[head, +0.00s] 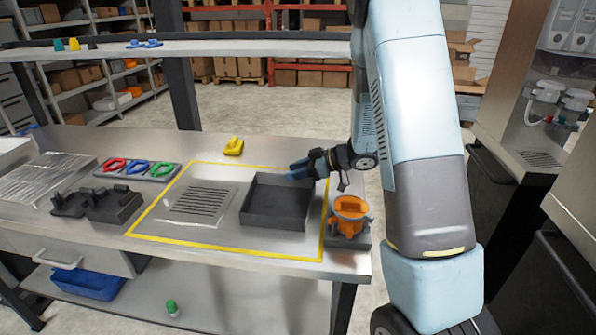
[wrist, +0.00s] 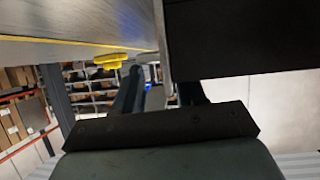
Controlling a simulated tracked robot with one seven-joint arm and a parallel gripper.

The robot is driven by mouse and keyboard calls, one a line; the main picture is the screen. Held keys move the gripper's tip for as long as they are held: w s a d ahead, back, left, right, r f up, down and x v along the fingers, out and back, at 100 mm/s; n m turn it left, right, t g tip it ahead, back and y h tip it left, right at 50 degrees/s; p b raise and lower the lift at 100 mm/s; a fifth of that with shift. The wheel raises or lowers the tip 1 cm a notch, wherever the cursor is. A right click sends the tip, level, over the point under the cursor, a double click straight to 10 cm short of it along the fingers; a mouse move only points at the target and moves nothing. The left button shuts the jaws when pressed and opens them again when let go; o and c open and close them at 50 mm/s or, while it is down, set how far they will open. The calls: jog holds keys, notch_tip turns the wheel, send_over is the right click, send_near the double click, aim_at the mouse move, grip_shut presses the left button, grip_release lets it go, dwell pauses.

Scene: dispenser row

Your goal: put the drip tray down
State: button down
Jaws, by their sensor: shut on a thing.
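The drip tray (head: 275,222), a dark, square, open-topped tray, is inside the yellow outline on the metal bench, right of a slotted grate (head: 200,201). It looks level and empty. I cannot tell whether its base touches the bench. My gripper (head: 299,169) is at its back right corner, shut on its rim, with blue fingertips. In the wrist view the tray (wrist: 240,40) fills the upper right as a dark slab, and my fingers (wrist: 160,92) show below the bench surface, partly hidden.
An orange device (head: 350,212) stands close to the tray's right, near the bench end. A yellow object (head: 234,147) is behind the outline. A rack with red, blue and green rings (head: 137,168) and a black holder (head: 98,205) are left. A shelf (head: 250,48) spans behind.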

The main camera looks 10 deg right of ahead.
jog(key=c, duration=0.6)
grip_release()
jog(key=shift+c, duration=0.2)
